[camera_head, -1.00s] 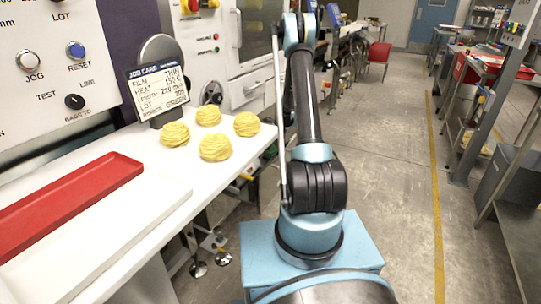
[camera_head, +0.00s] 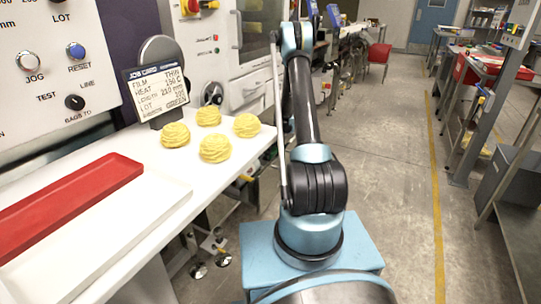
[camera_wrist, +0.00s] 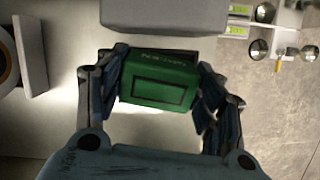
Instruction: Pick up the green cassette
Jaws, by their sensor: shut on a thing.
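The green cassette (camera_wrist: 158,84) shows in the wrist view as a green block with a dark rectangular outline on its face and small lettering along its top edge. My gripper (camera_wrist: 160,88) is shut on it, with one dark finger pressed to each side. A dark opening shows just behind the cassette's top edge, below a grey housing (camera_wrist: 165,14). I cannot tell whether the cassette still touches what is behind it. In the head view neither the cassette nor my gripper shows; only my arm does.
A white counter (camera_head: 205,188) carries several yellow pasta nests (camera_head: 215,148), a red tray (camera_head: 70,203) and a job card display (camera_head: 158,88). A control panel (camera_head: 60,70) stands at the left. The floor (camera_head: 400,170) to the right of my arm is clear.

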